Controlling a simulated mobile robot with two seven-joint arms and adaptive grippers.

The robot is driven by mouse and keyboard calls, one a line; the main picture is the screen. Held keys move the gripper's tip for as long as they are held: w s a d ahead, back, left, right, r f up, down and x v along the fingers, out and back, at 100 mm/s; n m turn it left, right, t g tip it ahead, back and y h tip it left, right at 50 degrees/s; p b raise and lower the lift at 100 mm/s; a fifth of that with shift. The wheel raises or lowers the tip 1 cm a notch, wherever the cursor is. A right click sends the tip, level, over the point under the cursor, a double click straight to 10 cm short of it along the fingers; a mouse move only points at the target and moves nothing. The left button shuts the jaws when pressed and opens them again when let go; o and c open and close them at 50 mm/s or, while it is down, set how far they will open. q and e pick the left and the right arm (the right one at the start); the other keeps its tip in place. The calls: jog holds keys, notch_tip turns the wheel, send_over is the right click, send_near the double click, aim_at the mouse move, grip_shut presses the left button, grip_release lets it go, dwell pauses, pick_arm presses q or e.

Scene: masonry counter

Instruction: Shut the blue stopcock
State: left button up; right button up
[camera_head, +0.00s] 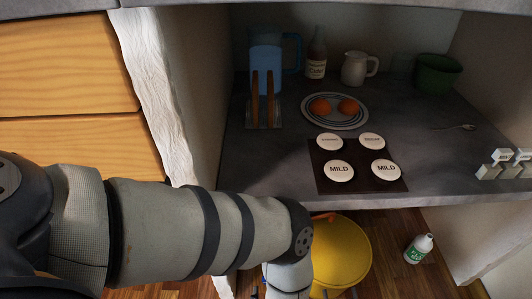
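I cannot make out a blue stopcock for certain. A tiny blue spot shows beside my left arm at the bottom edge, too small to identify. My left arm comes in from the left, crosses the front of the counter and bends downward at the bottom centre. It hides part of the space under the counter. Its gripper is below the picture edge. My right arm and gripper are not in view.
The grey counter (274,172) holds a blue jug (266,60), a plate (335,123) with two orange round items, a dark board (363,184) with white discs, and a green pot (437,75). Below are a yellow round object (340,250) and a white bottle (418,249).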

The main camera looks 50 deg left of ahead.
pick_arm(q)
jog(key=b+x, duration=0.1)
jog(key=x, duration=0.2)
jog(key=b+x, duration=0.2)
jog(key=x, duration=0.2)
jog(key=b+x, duration=0.1)
jog(key=x, duration=0.2)
jog(key=shift+s+a+f+b, duration=0.15)
jog(key=shift+f+b, duration=0.25)
jog(key=shift+f, duration=0.25)
jog(key=shift+w+a+f, duration=0.25)
jog(key=shift+w+a, duration=0.05)
jog(key=shift+w, duration=0.05)
jog(key=c, duration=1.2)
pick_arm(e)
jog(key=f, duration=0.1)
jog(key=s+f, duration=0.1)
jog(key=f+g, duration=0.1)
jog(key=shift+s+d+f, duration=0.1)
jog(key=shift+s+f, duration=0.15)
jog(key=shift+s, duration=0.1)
